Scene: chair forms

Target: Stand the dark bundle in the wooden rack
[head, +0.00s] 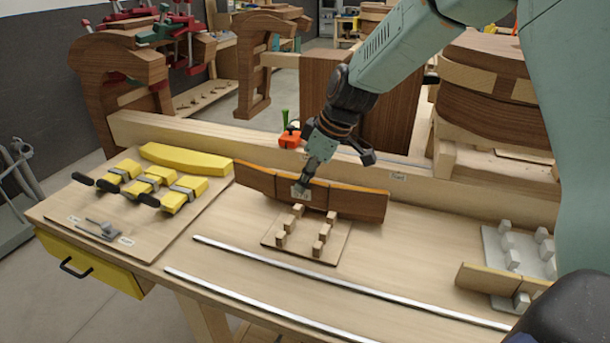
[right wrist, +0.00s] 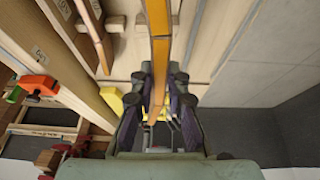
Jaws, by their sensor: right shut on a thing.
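The dark bundle (head: 345,200) is a long, slightly curved piece of dark brown wood with an orange-brown upper edge. My right gripper (head: 302,188) is shut on it near its middle. In the right wrist view the bundle's edge (right wrist: 160,60) runs between the fingers (right wrist: 158,105). The wooden rack (head: 272,240) is a flat board with several upright pegs on the bench. The bundle is on edge at the rack's far side, and the rear pegs overlap its lower edge in the head view. I cannot tell whether it touches the rack. My left gripper is not in view.
A grey rack (head: 490,245) with pegs and a lighter wood piece (head: 485,280) is at the right. Yellow clamped pieces (head: 185,195) lie on a board at the left. A beam (head: 200,137) runs behind, with an orange tool (head: 290,138). Two metal strips (head: 300,268) cross the front.

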